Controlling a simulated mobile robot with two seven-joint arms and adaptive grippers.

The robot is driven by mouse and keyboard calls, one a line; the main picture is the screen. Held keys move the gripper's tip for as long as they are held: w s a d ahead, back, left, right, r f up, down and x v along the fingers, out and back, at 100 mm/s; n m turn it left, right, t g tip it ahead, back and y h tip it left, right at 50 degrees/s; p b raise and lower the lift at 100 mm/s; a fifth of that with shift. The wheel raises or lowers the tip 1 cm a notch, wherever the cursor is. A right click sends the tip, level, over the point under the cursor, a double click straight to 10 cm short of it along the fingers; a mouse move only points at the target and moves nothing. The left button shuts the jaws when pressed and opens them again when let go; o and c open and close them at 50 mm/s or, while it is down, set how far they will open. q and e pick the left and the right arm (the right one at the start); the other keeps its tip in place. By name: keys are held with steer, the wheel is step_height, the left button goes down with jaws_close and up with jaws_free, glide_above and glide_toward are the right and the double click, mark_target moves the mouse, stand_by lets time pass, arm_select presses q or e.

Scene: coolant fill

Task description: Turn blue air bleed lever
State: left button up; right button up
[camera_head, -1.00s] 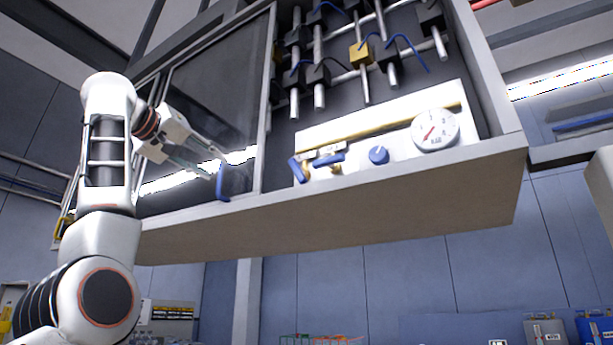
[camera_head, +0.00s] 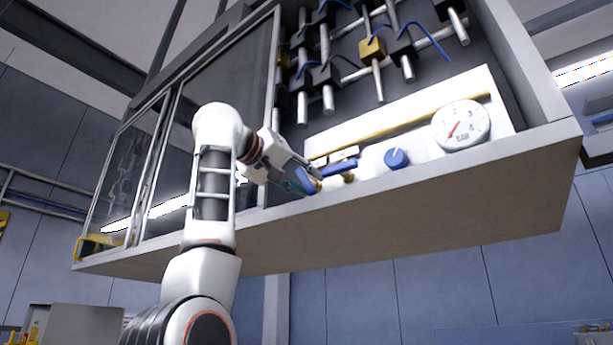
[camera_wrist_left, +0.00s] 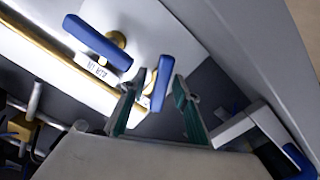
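Two blue levers on brass valves sit side by side at the lower left of the white panel. The left blue lever (camera_head: 307,181) is partly hidden by my left gripper (camera_head: 304,180) in the head view. In the left wrist view this lever (camera_wrist_left: 161,84) stands between the two green-padded fingers of my left gripper (camera_wrist_left: 158,88), with the fingers apart and a gap visible on the right. The right blue lever (camera_head: 341,168) is clear of the fingers; it also shows in the left wrist view (camera_wrist_left: 97,42). My right gripper is not in view.
The panel's round gauge (camera_head: 461,125) and blue knob (camera_head: 397,158) are right of the levers. The cabinet's lower ledge (camera_head: 430,195) runs close below the levers; a glass door (camera_head: 215,85) stands left.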

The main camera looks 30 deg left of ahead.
arm_select(q)
steer(key=shift+w, duration=0.25)
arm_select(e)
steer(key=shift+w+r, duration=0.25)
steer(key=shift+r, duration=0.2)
arm_select(q)
jaws_close()
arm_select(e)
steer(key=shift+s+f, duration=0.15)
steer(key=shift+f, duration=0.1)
